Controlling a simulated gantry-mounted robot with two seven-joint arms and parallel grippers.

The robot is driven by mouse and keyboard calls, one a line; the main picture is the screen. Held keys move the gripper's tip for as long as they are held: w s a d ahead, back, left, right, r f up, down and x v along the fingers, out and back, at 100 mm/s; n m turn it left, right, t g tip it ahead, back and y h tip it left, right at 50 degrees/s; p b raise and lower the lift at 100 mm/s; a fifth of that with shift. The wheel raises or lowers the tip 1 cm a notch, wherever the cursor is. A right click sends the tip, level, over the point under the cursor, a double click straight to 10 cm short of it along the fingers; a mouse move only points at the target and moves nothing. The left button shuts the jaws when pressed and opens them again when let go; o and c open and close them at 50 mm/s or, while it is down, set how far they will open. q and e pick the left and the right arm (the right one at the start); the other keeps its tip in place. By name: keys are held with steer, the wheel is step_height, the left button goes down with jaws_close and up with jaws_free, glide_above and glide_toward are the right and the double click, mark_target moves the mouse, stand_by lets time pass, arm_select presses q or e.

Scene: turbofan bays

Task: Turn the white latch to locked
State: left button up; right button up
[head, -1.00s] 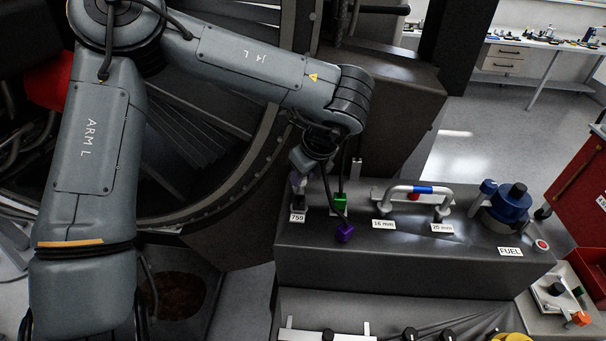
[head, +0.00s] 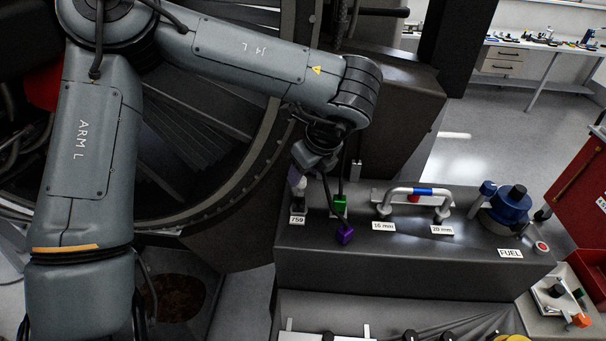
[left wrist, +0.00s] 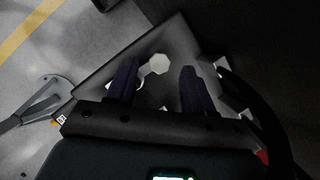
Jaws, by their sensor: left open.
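The white latch (head: 300,187) stands at the left end of the dark bench, behind the 759 label, and is partly hidden by my left gripper in the head view. In the left wrist view a pale, many-sided knob (left wrist: 157,65), which looks like the latch, lies between and beyond the fingertips. My left gripper (left wrist: 160,68) is open, its two dark purple fingers apart with nothing held. In the head view this gripper (head: 296,174) points down just above the latch; I cannot tell whether it touches. The latch's setting cannot be read. My right gripper is not in view.
Further right are a metal handle with a blue band (head: 423,190) and a blue valve (head: 510,204) by the FUEL label. The engine (head: 200,130) stands behind my arm.

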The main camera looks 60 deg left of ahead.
arm_select(q)
steer(key=p+v, duration=0.3)
steer(key=v, duration=0.5)
steer(key=shift+r, duration=0.2)
